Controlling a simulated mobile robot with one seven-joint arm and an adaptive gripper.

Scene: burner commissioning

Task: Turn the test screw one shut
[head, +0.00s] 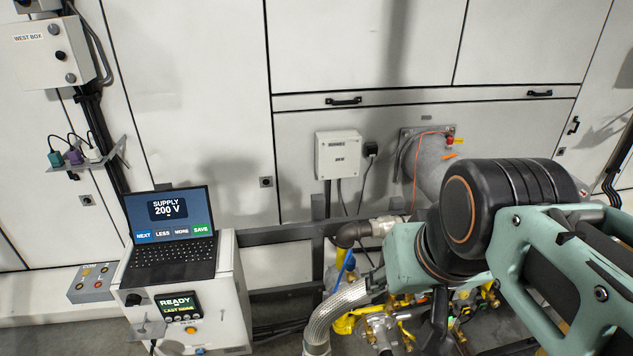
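The test screw cannot be made out; the yellow gas pipework (345,325) with small brass and grey fittings (382,328) shows low in the middle, partly hidden by my arm. My teal and black arm covers the lower right of the head view, over the pipework. A dark part below its teal end may belong to my gripper, but the fingertips are hidden. I cannot tell whether it is open or shut, or whether it touches anything.
A laptop (170,248) reading "SUPPLY 200 V" stands on a white cabinet (232,290) whose small display (178,306) reads "READY". A braided hose (335,308) and a grey rail (285,233) lie left of my arm. A grey button box (92,283) is at far left.

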